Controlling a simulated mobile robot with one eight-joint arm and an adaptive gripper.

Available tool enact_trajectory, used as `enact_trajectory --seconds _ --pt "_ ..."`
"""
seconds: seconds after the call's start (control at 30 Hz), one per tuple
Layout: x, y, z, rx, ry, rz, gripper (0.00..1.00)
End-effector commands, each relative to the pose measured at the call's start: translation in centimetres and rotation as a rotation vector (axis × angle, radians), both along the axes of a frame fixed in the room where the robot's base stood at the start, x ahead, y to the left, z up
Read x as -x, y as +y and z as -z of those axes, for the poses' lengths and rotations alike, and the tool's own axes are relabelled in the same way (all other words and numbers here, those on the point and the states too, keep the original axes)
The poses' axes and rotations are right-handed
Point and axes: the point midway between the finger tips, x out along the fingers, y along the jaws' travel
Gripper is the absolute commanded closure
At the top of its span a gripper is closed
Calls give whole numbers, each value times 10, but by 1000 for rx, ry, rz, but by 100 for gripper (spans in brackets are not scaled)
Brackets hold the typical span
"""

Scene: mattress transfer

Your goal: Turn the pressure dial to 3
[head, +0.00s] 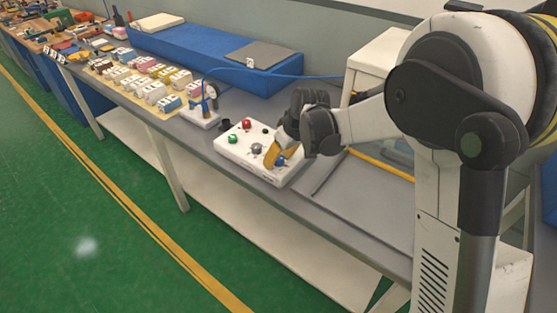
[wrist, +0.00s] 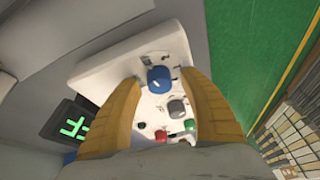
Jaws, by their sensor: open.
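A white control box (head: 240,157) lies on the grey bench. It has a blue dial (wrist: 159,79), a grey dial (wrist: 177,107), a red button (head: 246,124) and a green button (head: 233,139). The dial labels and markings are too small to read, so I cannot tell which is the pressure dial. My gripper (head: 275,157) is over the box's near right part, pointing down. In the wrist view its yellow fingers (wrist: 158,92) are open, with the blue dial between their tips. I cannot tell whether they touch it.
A dark display with green characters (wrist: 73,127) sits beside the box; I cannot read it surely. A white device (head: 200,117) stands left of the box with a blue cable. Farther back are small labelled blocks (head: 150,90) and a long blue mattress (head: 200,52).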

Motion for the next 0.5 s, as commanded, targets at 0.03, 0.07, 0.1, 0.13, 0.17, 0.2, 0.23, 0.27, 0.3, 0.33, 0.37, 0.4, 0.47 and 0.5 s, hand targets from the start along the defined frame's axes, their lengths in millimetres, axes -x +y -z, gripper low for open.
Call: enact_trajectory --seconds 0.03,0.07,0.1,0.13,0.17,0.2,0.23,0.27,0.3,0.33,0.37,0.4,0.47,0.5 --pt "0 0 0 0 0 0 49" --pt "0 0 0 0 0 0 49" --pt "0 0 0 0 0 0 49" --pt "0 0 0 0 0 0 49" --pt "0 0 0 0 0 0 49" --pt "0 0 0 0 0 0 49" --pt "0 0 0 0 0 0 57" --pt "0 0 0 0 0 0 66" --pt "0 0 0 0 0 0 78" --pt "0 0 0 0 0 0 87" --pt "0 0 0 0 0 0 97" --pt "0 0 0 0 0 0 100" --pt "0 0 0 0 0 0 100" --pt "0 0 0 0 0 0 100"
